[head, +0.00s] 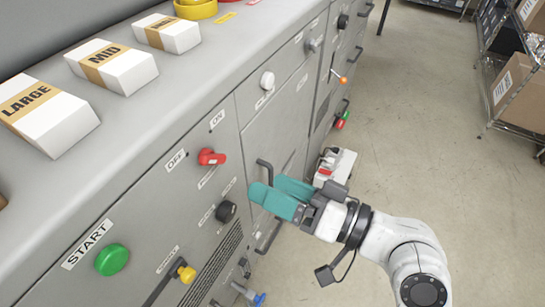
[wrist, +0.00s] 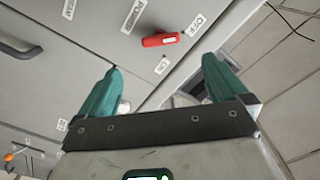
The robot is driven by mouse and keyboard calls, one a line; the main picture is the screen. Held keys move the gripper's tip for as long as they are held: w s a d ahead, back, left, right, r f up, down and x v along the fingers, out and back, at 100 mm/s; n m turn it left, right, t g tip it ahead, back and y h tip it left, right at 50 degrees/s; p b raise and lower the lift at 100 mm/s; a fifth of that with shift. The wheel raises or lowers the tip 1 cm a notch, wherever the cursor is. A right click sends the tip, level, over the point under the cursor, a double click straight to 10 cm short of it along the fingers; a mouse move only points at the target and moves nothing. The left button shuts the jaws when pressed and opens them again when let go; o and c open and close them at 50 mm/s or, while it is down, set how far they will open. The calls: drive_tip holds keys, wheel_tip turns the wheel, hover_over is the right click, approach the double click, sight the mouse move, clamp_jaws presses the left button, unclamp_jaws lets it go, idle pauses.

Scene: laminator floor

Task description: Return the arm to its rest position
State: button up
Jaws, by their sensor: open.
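My gripper (head: 281,192) has teal fingers and is in front of the grey machine panel, close to a black door handle. In the wrist view my gripper (wrist: 160,90) shows two teal fingers spread apart with nothing between them. My white arm reaches in from the lower right of the head view. A red switch handle (head: 211,157) between the OFF and ON labels is up and left of the fingers. The red handle also shows in the wrist view (wrist: 160,40), beyond the fingertips. I see no contact between the fingers and the panel.
The panel carries a green START button (head: 111,259), a yellow knob (head: 186,273) and a black knob (head: 226,211). Boxes labelled LARGE (head: 44,112) and MID (head: 112,67) lie on the ledge. Shelving (head: 490,125) stands at the far right. The floor (head: 425,120) between is clear.

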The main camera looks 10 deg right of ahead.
drive_tip(key=s+d+f+g+h+p, duration=0.4)
drive_tip(key=d+f+h, duration=0.5)
drive_tip(key=f, duration=0.6)
drive_tip(key=s+d+f+m+g+h, duration=0.1)
drive_tip(key=s+d+f+g+h, duration=0.1)
drive_tip(key=s+d, duration=0.4)
drive_tip(key=s+d+f+m+g+h+p, duration=0.1)
drive_tip(key=s+d+f+g+h, duration=0.2)
drive_tip(key=s+d, duration=0.3)
drive_tip(key=s+f+g, duration=0.1)
drive_tip(key=s, duration=0.2)
drive_tip(key=shift+s+d+f+p, duration=0.15)
drive_tip(key=shift+d+p, duration=0.15)
